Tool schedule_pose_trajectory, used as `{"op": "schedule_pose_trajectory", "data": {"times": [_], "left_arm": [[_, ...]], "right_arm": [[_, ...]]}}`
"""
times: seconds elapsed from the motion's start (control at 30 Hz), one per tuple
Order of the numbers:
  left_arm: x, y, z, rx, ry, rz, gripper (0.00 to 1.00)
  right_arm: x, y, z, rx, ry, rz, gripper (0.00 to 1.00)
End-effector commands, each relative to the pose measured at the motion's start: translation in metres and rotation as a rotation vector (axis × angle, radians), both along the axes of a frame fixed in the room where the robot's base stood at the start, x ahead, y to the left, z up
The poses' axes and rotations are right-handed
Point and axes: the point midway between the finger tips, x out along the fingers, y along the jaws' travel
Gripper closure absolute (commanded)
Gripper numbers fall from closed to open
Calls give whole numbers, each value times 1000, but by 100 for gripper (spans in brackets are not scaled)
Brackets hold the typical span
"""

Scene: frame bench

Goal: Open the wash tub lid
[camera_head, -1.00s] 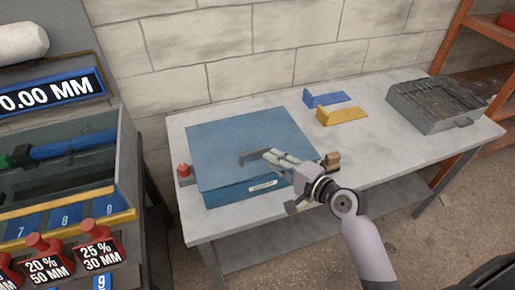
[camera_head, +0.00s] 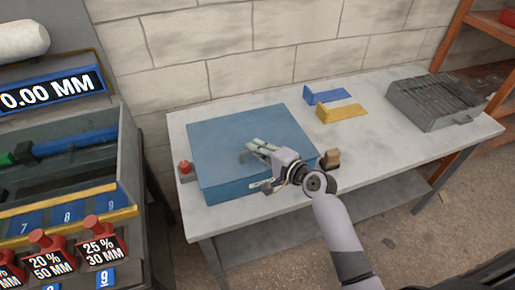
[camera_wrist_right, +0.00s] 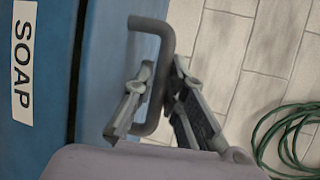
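The wash tub (camera_head: 245,192) is a blue box on the table, and its flat blue lid (camera_head: 225,135) lies shut on it. In the right wrist view the tub's side (camera_wrist_right: 50,100) carries a white SOAP label (camera_wrist_right: 23,62). A dark grey bar handle (camera_wrist_right: 160,45) stands on the lid. My right gripper (camera_head: 257,148) is over the lid's front half at the handle. In the wrist view its two fingers (camera_wrist_right: 158,100) are apart, one on each side of the handle bar; contact is not clear. My left gripper is not in view.
A red button (camera_head: 184,167) sits left of the tub, and a small brown block (camera_head: 331,159) sits right of it. Blue (camera_head: 327,96) and yellow (camera_head: 343,113) brackets and a grey metal case (camera_head: 435,103) stand farther right. The table's front right is clear.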

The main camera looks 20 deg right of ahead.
Motion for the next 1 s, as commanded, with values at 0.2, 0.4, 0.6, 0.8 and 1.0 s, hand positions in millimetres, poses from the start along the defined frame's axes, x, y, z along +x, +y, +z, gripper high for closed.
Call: {"op": "schedule_pose_trajectory", "data": {"times": [0.2,0.4,0.6,0.8,1.0], "left_arm": [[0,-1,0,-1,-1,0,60],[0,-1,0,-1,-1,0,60],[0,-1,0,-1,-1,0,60],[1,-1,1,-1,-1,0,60],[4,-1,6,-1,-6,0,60]], "right_arm": [[1,-1,3,1,-6,-2,100],[1,-1,4,1,-8,-2,100],[1,-1,4,0,-9,-3,100],[2,-1,5,-1,-10,-3,100],[16,-1,17,0,-14,-4,100]]}}
